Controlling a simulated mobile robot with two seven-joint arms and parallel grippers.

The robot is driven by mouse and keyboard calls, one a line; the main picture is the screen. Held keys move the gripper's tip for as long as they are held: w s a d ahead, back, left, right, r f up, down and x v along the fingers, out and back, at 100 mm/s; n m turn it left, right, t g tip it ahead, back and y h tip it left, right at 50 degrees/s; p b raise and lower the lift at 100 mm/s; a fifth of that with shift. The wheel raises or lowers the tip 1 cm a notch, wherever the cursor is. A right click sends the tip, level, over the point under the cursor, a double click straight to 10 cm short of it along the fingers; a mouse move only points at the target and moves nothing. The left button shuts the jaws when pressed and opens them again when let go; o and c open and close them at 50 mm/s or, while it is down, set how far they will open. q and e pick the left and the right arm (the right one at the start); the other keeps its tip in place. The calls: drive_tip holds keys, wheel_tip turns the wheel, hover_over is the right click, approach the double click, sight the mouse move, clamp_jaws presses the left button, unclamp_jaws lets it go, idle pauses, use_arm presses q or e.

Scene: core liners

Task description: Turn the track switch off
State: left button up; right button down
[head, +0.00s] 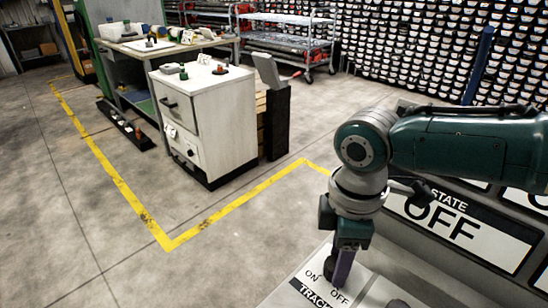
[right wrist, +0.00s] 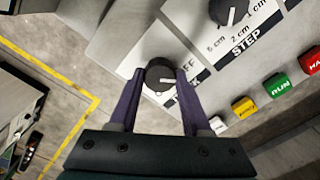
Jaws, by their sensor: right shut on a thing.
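The track switch is a round black knob (right wrist: 160,74) on a pale panel, with part of an OFF label beside it in the right wrist view. In the head view the knob (head: 329,268) is mostly hidden by my gripper, above the words ON, OFF and TRACK. My right gripper (right wrist: 157,82) has its two purple fingers on either side of the knob, shut on it. In the head view this gripper (head: 340,270) points down at the panel. A light mark shows on the knob, but I cannot tell which label it points at. My left gripper is not in view.
A second black knob (right wrist: 228,10) marked STEP sits close by, with yellow (right wrist: 244,107), green (right wrist: 277,86) and red (right wrist: 310,60) buttons along the panel. A large sign (head: 460,226) reads STATE OFF. A white cabinet (head: 222,115) stands across open floor.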

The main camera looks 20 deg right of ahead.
drive_tip(key=shift+n, duration=0.9)
drive_tip(key=shift+c, duration=1.8)
unclamp_jaws()
drive_tip(key=shift+r, duration=0.15)
wheel_tip(320, 180, up, 10)
drive_tip(key=p, duration=0.2)
